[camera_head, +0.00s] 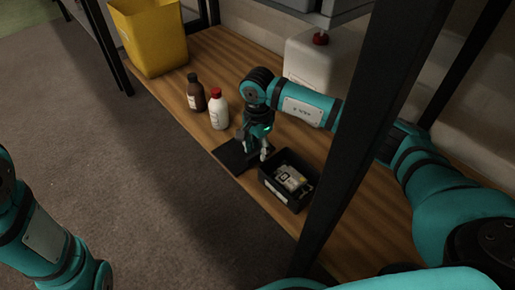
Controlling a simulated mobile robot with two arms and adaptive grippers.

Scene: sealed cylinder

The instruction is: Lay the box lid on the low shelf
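The box lid (230,158) is a flat black plate. It appears to lie on the wooden low shelf (345,240), close to the front edge. The open black box (273,186) stands just right of it, with grey and pale items inside. My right gripper (255,149) points down over the lid's right part, beside the box. Its fingers look spread apart, with nothing clearly between them. Whether the fingertips touch the lid cannot be told. My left arm shows at the lower left, with its gripper out of view.
A brown bottle (196,93) and a white bottle with a red cap (218,110) stand behind the lid. A yellow bin (152,40) is at the back left. A white canister (318,62) stands by the wall. A dark shelf post (352,140) rises right of the box.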

